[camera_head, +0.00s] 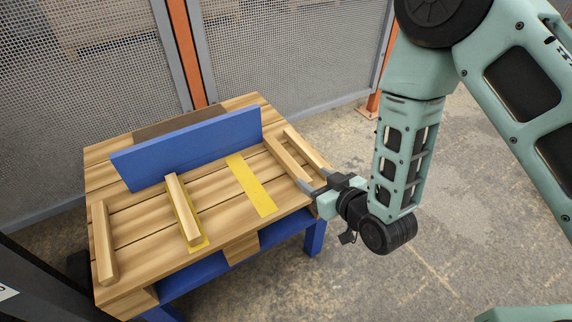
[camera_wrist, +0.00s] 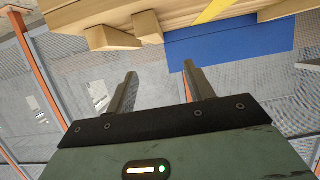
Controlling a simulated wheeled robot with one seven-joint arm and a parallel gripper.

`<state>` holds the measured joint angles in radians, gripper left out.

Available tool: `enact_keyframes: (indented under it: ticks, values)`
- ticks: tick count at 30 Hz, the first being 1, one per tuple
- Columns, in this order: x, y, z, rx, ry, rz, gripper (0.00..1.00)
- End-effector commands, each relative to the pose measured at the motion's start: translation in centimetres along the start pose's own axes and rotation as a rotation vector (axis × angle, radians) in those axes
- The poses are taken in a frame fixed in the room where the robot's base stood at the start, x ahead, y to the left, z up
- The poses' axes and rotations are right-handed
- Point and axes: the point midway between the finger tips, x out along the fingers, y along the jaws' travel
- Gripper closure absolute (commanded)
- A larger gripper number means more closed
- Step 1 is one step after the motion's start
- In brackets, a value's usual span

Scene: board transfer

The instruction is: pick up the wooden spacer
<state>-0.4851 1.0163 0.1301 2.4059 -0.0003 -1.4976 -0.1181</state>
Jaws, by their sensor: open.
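Several long wooden spacers lie on the wooden table. In the head view, one spacer (camera_head: 287,160) lies at the right, with another wooden bar (camera_head: 306,150) beside it along the right edge. A third spacer (camera_head: 183,208) lies on a yellow strip near the middle, and another (camera_head: 104,242) at the left edge. My gripper (camera_head: 314,181) is open and empty at the table's right front corner, close to the near ends of the right-hand bars. In the wrist view, my gripper (camera_wrist: 160,80) points towards a blue board, and two bar ends (camera_wrist: 147,27) (camera_wrist: 112,39) show above the fingers, apart from them.
A blue board (camera_head: 190,145) stands on edge across the back of the table (camera_head: 130,235). A bare yellow strip (camera_head: 250,185) lies right of centre. Mesh fencing (camera_head: 90,90) with orange posts stands behind. Open floor (camera_head: 450,190) lies to the right.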

Motion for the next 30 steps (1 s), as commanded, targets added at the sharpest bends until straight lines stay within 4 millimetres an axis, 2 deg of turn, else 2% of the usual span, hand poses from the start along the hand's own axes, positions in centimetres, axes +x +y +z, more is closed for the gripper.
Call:
enact_keyframes:
  ticks: [1, 9, 12, 19, 25, 30]
  values:
    - [1.2, 0.0, 0.1, 0.000, 0.004, 0.000, 0.47]
    - [6.6, 0.1, 0.2, 0.000, 0.002, 0.001, 0.47]
    - [7.8, 0.1, 0.2, 0.000, 0.000, 0.001, 0.47]
    - [9.4, 0.2, 0.2, 0.000, -0.001, 0.001, 0.47]
    - [12.3, 0.9, 0.4, 0.000, 0.001, 0.001, 0.47]
    - [13.7, 0.8, 0.2, 0.001, -0.002, 0.001, 0.47]
